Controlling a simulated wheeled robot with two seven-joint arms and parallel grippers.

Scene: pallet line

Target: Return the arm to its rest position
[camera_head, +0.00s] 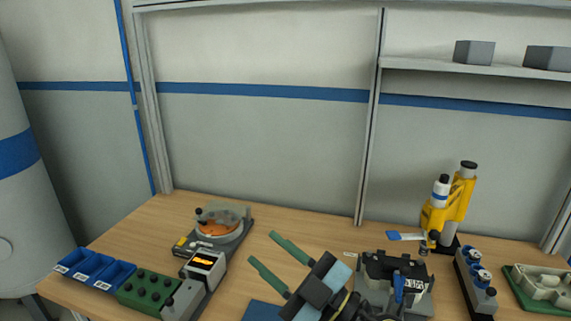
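My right gripper (262,248) reaches in from the bottom edge, a little right of the middle. Its two green fingers point up and left over the wooden workbench (150,221). The fingers stand apart with nothing between them, so it is open and empty. It hides part of the bench and part of a blue mat (262,311) behind it. My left gripper is not in view.
A grey device with an orange disc (217,227) stands left of the gripper, beside a display box (203,270). A black fixture (397,268) is close on the right. Blue bins (95,270), a yellow dispenser (447,205) and a green tray (540,302) stand farther out.

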